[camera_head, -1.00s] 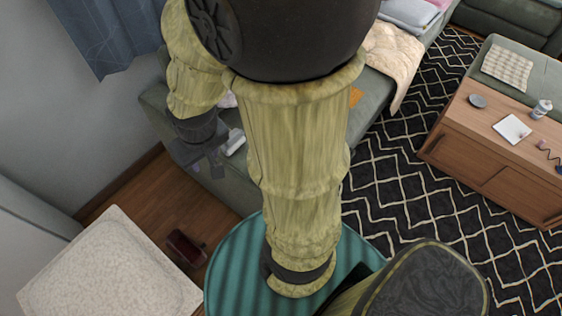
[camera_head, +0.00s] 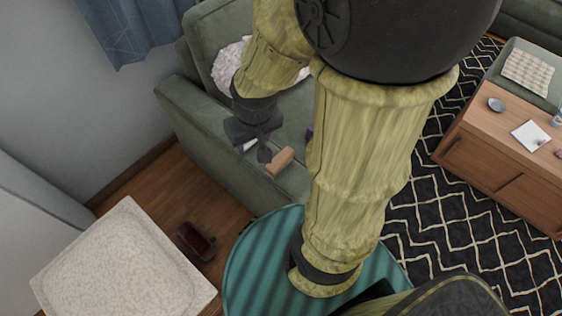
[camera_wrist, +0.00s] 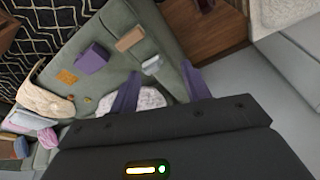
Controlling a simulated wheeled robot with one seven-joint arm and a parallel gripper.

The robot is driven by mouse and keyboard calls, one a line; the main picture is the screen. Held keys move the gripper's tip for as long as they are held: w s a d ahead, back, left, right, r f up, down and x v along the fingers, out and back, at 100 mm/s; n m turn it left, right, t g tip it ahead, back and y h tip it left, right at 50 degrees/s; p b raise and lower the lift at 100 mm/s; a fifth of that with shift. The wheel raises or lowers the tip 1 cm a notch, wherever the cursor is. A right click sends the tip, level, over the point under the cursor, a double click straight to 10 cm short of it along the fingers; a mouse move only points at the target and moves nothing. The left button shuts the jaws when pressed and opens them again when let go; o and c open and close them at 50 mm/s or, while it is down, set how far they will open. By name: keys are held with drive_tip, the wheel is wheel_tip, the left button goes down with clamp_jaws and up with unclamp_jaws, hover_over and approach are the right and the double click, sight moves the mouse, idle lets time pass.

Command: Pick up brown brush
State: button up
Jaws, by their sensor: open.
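A tan-brown block-like thing (camera_head: 280,161), perhaps the brown brush, lies on the green sofa near its armrest; bristles cannot be made out. In the wrist view it shows as a brown block (camera_wrist: 130,39) on the green seat, above and left of the gap between my fingers. My gripper (camera_head: 253,152) is open and above the sofa, to the left of the block in the head view. In the wrist view my two purple-tinted fingers (camera_wrist: 160,76) are spread, with nothing held between them.
A small white thing (camera_wrist: 151,65) lies beside the brown block. A purple box (camera_wrist: 91,59) and an orange item (camera_wrist: 66,77) are also on the sofa (camera_head: 185,95). A dark red item (camera_head: 197,241) is on the floor by a pale stool (camera_head: 120,262). A wooden cabinet (camera_head: 500,165) stands right.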

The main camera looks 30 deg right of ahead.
drive_tip(key=o, duration=0.3)
drive_tip(key=shift+w+d+f, duration=0.1)
drive_tip(key=shift+w+f, duration=0.05)
drive_tip(key=n+g+b, duration=0.3)
drive_tip(key=n+b, duration=0.7)
drive_tip(key=n, duration=1.2)
hover_over(281, 156)
wheel_tip(281, 156, down, 19)
drive_tip(key=shift+f, duration=0.1)
wheel_tip(281, 156, down, 12)
drive_tip(key=shift+f+b, duration=0.1)
drive_tip(key=shift+b, duration=0.35)
